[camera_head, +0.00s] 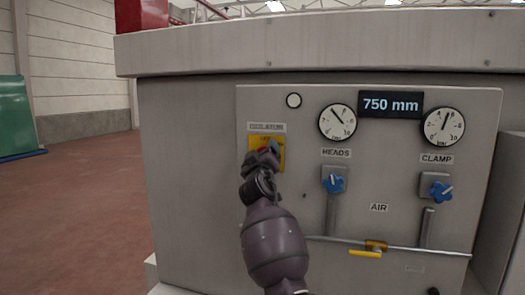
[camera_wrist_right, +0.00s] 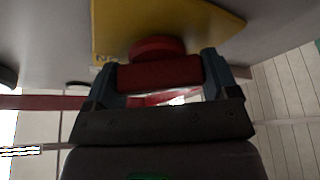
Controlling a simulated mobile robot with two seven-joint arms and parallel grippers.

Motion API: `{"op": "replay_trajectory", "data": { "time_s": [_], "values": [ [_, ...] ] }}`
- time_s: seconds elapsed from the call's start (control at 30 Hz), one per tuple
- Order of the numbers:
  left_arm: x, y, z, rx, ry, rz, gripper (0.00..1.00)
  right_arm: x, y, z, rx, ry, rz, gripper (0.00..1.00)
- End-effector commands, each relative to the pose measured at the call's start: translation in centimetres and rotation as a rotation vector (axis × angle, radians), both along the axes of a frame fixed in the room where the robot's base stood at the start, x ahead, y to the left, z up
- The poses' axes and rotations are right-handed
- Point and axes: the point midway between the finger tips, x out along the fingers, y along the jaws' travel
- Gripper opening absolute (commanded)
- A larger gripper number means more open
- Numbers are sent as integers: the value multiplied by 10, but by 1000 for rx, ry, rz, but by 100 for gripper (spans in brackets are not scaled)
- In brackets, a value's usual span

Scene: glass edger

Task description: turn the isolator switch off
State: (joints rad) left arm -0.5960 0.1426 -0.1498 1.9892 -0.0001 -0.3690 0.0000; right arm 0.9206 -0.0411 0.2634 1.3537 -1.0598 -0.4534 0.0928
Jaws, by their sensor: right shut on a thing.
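The isolator switch sits on a yellow plate (camera_head: 280,143) under the ISOLATOR label (camera_head: 266,127) on the grey panel. Its red handle (camera_wrist_right: 160,73) stands out from the yellow plate in the right wrist view. My right gripper (camera_head: 266,155) is at the plate, shut on the red handle, with one finger on each side of it. The gripper hides most of the switch in the head view, so I cannot read its position. In the right wrist view the handle bar lies across the picture. My left gripper is not in view.
Right of the switch are two gauges (camera_head: 337,121), a 750 mm display (camera_head: 391,105) and two blue knobs (camera_head: 334,183). A yellow lever (camera_head: 365,254) sits on the pipe below. A white round lamp (camera_head: 293,100) is above the switch. Open floor (camera_head: 80,205) lies to the left.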

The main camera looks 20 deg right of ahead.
Motion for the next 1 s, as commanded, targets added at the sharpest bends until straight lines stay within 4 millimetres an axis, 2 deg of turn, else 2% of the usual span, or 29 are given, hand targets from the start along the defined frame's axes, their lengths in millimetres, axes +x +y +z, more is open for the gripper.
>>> {"op": "replay_trajectory", "data": {
  "time_s": [0.03, 0.33, 0.67, 1.0],
  "values": [
    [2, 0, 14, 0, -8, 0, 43, 0, -1, 6, -22, 15, 0, 57],
    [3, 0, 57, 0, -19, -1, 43, 1, 0, 3, -190, 130, 0, 57],
    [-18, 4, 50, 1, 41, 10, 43, 1, -1, -1, -424, 284, -1, 56],
    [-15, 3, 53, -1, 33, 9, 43, 1, 0, -3, -656, 441, -2, 56]
  ]
}}
